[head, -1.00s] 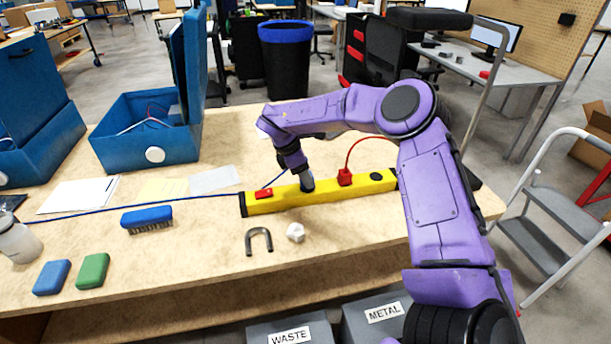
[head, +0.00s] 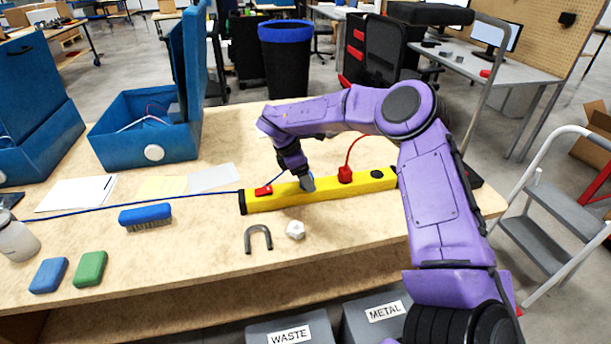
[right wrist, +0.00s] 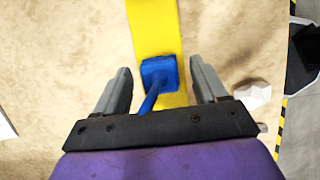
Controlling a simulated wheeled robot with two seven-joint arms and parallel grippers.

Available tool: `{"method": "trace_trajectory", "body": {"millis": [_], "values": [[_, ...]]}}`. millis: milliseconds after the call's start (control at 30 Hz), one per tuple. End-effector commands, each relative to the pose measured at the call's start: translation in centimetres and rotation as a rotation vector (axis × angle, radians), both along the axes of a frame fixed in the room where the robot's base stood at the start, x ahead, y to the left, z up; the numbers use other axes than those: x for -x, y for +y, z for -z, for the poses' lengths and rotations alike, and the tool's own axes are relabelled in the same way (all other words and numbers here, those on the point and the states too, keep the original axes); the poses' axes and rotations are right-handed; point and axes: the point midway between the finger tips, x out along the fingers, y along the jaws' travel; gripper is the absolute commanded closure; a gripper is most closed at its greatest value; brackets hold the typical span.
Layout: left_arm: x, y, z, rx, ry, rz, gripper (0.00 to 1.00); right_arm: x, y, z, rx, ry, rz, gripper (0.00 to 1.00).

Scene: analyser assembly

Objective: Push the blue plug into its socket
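The blue plug (right wrist: 158,74) is on the yellow power strip (right wrist: 153,28) in the right wrist view, its blue cable leading toward the camera. In the head view a small part of the plug (head: 309,178) shows beside a finger on the strip (head: 272,199). My right gripper (right wrist: 160,66) is open, with one finger on each side of the plug and a gap to both. It shows in the head view (head: 305,181) low over the strip. I cannot tell how deep the plug sits; its socket is hidden. My left gripper is not in view.
A red plug (head: 345,174) stands in the strip right of my gripper, and a red switch (head: 263,190) is left. A grey horseshoe-shaped piece (head: 258,240) and a white nut-like piece (head: 296,229) lie in front. A brush (head: 146,215) lies left.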

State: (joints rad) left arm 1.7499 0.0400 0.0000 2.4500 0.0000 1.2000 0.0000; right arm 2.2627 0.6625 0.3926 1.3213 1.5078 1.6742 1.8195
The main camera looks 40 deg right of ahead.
Motion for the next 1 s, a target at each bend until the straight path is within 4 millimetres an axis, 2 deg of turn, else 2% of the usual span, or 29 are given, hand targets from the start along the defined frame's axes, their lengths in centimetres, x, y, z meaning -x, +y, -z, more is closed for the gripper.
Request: {"method": "trace_trajectory", "body": {"millis": [167,267,500,700,1000], "values": [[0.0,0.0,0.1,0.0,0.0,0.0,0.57,0.0,0.1,-0.2,0.0,0.0,0.0,0.28],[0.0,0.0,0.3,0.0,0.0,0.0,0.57,-0.3,0.4,-1.1,0.001,-0.002,-0.001,0.28],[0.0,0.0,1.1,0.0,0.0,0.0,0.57,-1.3,2.2,-5.9,0.002,-0.004,0.0,0.28],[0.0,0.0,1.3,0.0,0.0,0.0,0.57,-1.9,3.3,-8.9,0.001,-0.002,0.0,0.28],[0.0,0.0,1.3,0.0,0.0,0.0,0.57,-2.0,3.6,-9.7,0.0,0.0,0.0,0.28]]}}
